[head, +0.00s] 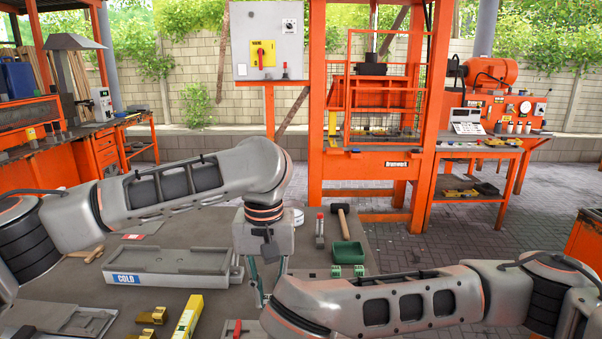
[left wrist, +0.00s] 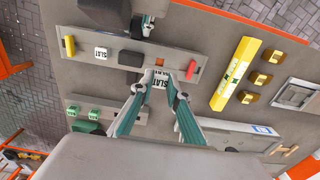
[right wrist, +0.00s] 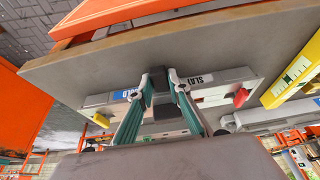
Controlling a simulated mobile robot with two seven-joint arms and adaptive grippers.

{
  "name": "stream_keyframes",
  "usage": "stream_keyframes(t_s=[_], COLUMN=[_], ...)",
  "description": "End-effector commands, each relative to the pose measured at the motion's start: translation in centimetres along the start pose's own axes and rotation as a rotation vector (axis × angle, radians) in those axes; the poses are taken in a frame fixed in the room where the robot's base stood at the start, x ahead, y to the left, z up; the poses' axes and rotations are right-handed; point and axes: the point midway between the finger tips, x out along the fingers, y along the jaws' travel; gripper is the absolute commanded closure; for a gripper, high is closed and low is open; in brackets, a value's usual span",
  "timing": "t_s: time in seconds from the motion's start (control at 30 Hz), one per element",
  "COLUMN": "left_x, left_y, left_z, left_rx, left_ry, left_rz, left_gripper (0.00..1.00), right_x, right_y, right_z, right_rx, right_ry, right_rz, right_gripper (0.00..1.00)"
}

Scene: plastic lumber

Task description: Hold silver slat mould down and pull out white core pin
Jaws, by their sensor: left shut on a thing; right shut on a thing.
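The silver slat mould (left wrist: 185,66) is a long grey bar lying on the table, with a yellow handle at one end, a red one at the other and a SLAT label. It also shows in the right wrist view (right wrist: 222,82); the head view hides most of it behind my right arm.
A grey COLD tray (head: 170,268) lies behind the mould. A yellow level (head: 188,316) and brass-coloured pieces (head: 153,316) lie to the left. The table's front edge is close.

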Motion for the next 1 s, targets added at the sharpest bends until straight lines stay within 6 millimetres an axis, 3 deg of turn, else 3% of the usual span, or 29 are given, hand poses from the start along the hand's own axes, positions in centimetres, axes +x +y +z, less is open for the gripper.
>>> stream_keyframes(t_s=[0.47, 0.5, 0.53, 1.0], left_x=[-0.37, -0.37, -0.37, -0.39], left_y=[0.01, 0.01, 0.01, 0.01], left_z=[0.01, 0.01, 0.01, 0.02], left_rx=[0.0, 0.0, 0.0, 0.0], left_ry=[0.0, 0.0, 0.0, 0.0], left_rz=[0.0, 0.0, 0.0, 0.0], left_gripper=[1.0, 1.0, 1.0, 1.0], right_x=[0.13, 0.13, 0.12, -0.83], right_y=[0.07, 0.07, 0.07, -0.03], right_z=[0.3, 0.29, 0.28, -0.08], right_rx=[-0.001, -0.001, -0.001, -0.001], right_ry=[-0.007, -0.007, -0.007, 0.002], right_rz=[0.003, 0.003, 0.003, -0.001], right_gripper=[1.0, 0.72, 0.64, 0.63])
